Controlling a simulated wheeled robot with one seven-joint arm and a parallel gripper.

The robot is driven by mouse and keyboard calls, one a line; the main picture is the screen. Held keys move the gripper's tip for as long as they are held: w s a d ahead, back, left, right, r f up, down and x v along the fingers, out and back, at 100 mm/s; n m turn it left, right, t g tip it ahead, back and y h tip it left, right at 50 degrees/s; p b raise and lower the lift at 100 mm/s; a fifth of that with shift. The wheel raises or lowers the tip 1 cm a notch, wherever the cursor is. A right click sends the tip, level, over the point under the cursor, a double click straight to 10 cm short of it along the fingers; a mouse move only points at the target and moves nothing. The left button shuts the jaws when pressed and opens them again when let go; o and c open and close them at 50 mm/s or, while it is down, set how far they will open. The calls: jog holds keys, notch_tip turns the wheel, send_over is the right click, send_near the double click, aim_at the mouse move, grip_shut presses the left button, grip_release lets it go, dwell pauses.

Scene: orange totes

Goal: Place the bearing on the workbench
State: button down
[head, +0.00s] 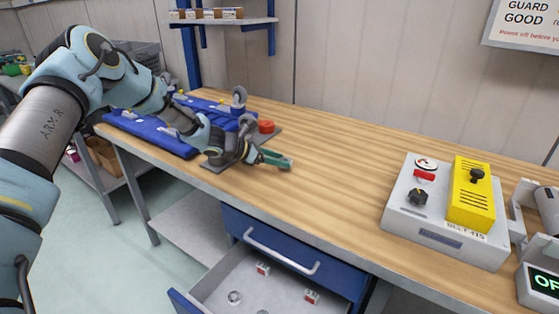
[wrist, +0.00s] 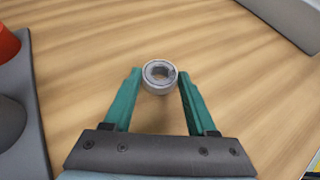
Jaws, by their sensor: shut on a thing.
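The bearing (wrist: 159,76) is a small grey metal ring with a dark centre. In the wrist view it sits between the tips of my gripper's green fingers (wrist: 159,82), which are shut on it. The wood-topped workbench (head: 340,180) lies below. In the head view my gripper (head: 278,160) is low over the left part of the bench, right of the blue fixtures. The bearing is too small or hidden to make out there. I cannot tell whether it touches the wood.
Blue fixtures (head: 165,133) and a red round part (head: 266,127) stand at the bench's left end. A grey control box (head: 440,228) with a yellow cover stands at right. An open drawer (head: 270,285) below holds small parts, one a ring. The bench middle is clear.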

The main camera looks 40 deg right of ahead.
jog(key=shift+f, duration=0.55)
jog(key=shift+c, duration=1)
grip_release()
jog(key=b+v, duration=0.4)
jog(key=v, duration=0.8)
jog(key=s+a+r+m+t+y, duration=0.1)
jog(key=a+m, duration=0.4)
jog(key=a, duration=1.1)
jog(key=s+a+r+m+t+y, duration=0.2)
jog(key=s+a+m+y, duration=0.2)
jog(key=a, duration=1.2)
jog(key=s+a+r+m+t+y, duration=0.2)
jog(key=a+m+y, duration=0.4)
jog(key=a, duration=1.1)
jog(key=shift+s+t, duration=0.3)
jog(key=shift+s, duration=0.1)
